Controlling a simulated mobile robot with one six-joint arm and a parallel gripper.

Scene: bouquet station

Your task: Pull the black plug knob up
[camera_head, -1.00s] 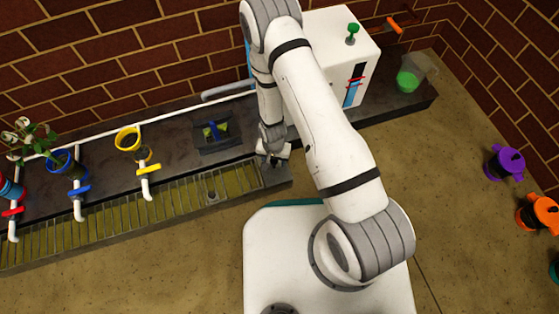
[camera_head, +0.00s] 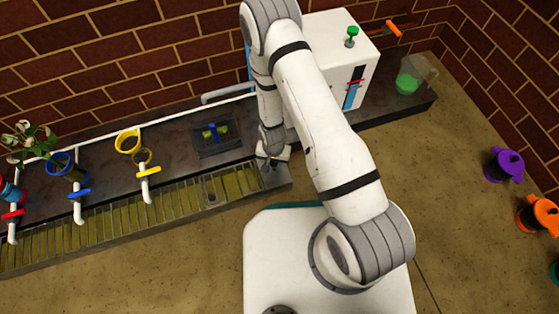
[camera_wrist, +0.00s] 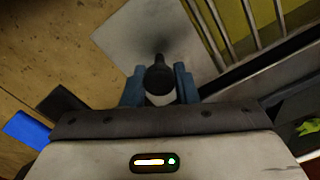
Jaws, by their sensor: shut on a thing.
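The black plug knob (camera_wrist: 158,77) shows in the wrist view as a round black top with a dark stem behind it, over a pale grey plate (camera_wrist: 128,36). My gripper (camera_wrist: 159,84) has its two blue-grey fingers closed on either side of the knob. In the head view my gripper (camera_head: 272,162) is low over the right end of the slatted trough, where it mostly hides the knob. I cannot tell how far the knob stands above the plate.
The slatted trough (camera_head: 120,217) runs left of my gripper. A dark tray with a green and blue item (camera_head: 215,131) lies behind it. A yellow-ringed pot (camera_head: 128,140) and valves stand left. A white box (camera_head: 345,60) and a clear pitcher (camera_head: 412,77) stand right.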

